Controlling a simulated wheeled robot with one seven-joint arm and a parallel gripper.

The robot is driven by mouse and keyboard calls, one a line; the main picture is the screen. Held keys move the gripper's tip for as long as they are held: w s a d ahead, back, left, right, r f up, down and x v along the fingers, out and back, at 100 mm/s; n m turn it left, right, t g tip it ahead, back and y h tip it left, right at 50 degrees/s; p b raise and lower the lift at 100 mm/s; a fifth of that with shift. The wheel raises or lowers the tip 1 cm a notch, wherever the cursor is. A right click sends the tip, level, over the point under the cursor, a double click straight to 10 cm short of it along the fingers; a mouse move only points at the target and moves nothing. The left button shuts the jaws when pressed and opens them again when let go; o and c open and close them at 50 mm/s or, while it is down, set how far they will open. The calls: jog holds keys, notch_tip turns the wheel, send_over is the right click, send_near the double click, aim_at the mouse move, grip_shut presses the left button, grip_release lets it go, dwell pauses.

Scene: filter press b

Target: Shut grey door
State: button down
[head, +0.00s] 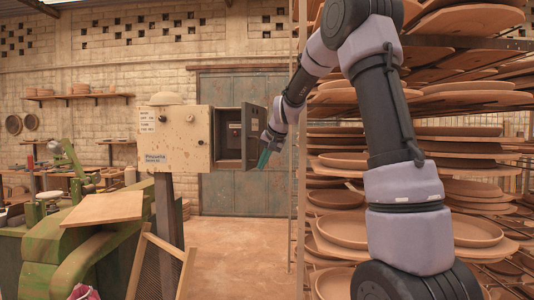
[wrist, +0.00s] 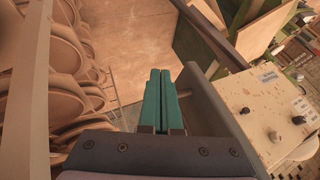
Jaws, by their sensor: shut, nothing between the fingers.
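The grey door (head: 255,132) stands open at the right side of a beige control box (head: 175,140) in the head view. The dark inside (head: 228,138) of the box shows to the left of the door. My gripper (head: 264,159) is at the lower right edge of the door, its teal fingers pointing down. I cannot tell whether they touch it. In the wrist view my gripper (wrist: 160,85) has its two teal fingers together with nothing between them. A grey panel (wrist: 215,108), apparently the door, runs close on their right, with the beige box (wrist: 270,112) beyond.
A tall rack (head: 340,232) of clay plates stands close to my arm on the right. A green machine (head: 60,240) with a wooden board (head: 106,208) stands at lower left. Bare floor (head: 235,245) lies below the box, before a closed metal double door (head: 220,195).

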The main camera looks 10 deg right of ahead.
jog(key=shift+w+a, duration=0.55)
jog(key=shift+a, duration=0.35)
jog(key=shift+w+a, duration=0.5)
jog(key=shift+a, duration=0.35)
jog(key=shift+a, duration=0.1)
